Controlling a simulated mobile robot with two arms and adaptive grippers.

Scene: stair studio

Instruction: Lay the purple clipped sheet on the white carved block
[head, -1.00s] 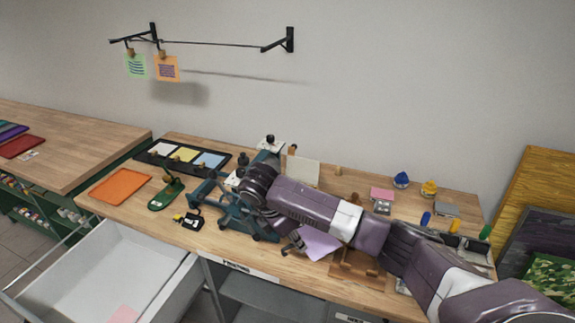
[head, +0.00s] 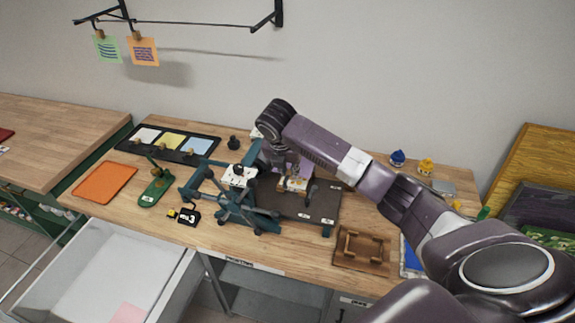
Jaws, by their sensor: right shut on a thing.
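My right arm comes in from the lower right and bends down at the wrist over the teal press (head: 232,212). The right gripper (head: 293,182) is shut above the dark press bed (head: 320,208), and its fingertips are small and hard to make out. The purple sheet (head: 299,163) shows as a lavender patch at the gripper, partly covered by the wrist. I cannot clearly make out the white carved block; a small pale area under the gripper is mostly hidden. I cannot tell whether the sheet touches anything below it. My left gripper is not in view.
A wooden frame (head: 361,249) lies right of the press bed. A green stapler-like tool (head: 156,190), an orange tray (head: 105,183) and a black rack of sheets (head: 168,143) are at left. An open white drawer (head: 105,270) juts out in front.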

